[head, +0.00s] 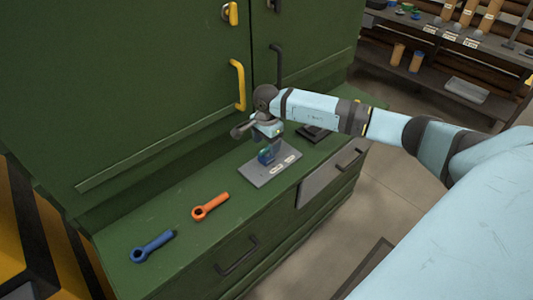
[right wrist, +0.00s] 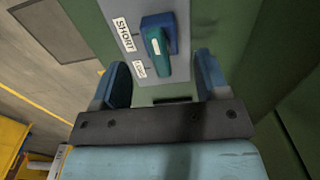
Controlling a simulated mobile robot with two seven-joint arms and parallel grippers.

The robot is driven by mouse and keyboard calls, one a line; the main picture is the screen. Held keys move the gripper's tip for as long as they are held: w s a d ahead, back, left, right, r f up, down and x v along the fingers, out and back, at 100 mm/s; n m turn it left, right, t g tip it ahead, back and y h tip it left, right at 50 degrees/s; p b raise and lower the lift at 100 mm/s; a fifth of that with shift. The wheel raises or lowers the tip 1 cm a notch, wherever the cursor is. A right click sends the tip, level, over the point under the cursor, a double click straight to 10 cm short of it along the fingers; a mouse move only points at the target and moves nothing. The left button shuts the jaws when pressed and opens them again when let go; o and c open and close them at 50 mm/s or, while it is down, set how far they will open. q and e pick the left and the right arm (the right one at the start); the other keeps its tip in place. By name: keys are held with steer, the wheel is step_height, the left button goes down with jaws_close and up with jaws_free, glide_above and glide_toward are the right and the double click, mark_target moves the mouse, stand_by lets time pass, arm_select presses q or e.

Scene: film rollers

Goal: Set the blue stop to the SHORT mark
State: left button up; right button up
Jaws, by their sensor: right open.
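The blue stop (right wrist: 172,28) is a blue block with a teal part (right wrist: 157,50) bearing a white mark. It sits on a grey plate (head: 262,177) on the green bench top and also shows in the head view (head: 264,158). The SHORT label (right wrist: 123,34) and a second, smaller label (right wrist: 139,69), too small to read surely, are beside it on the plate. I cannot tell exactly which mark it lines up with. My right gripper (right wrist: 162,80) is open, its blue fingers apart near the stop's teal end, with nothing held. The left gripper is out of view.
An orange ring-ended tool (head: 210,206) and a blue one (head: 152,246) lie on the bench left of the plate. A dark object (head: 313,132) lies beyond the plate. Green cabinet doors with a yellow handle (head: 238,85) rise behind. A stocked shelf (head: 440,45) stands far right.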

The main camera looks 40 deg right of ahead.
step_height(320, 180, up, 8)
steer(key=shift+b, duration=0.3)
steer(key=shift+a+f, duration=0.1)
steer(key=shift+f, duration=0.05)
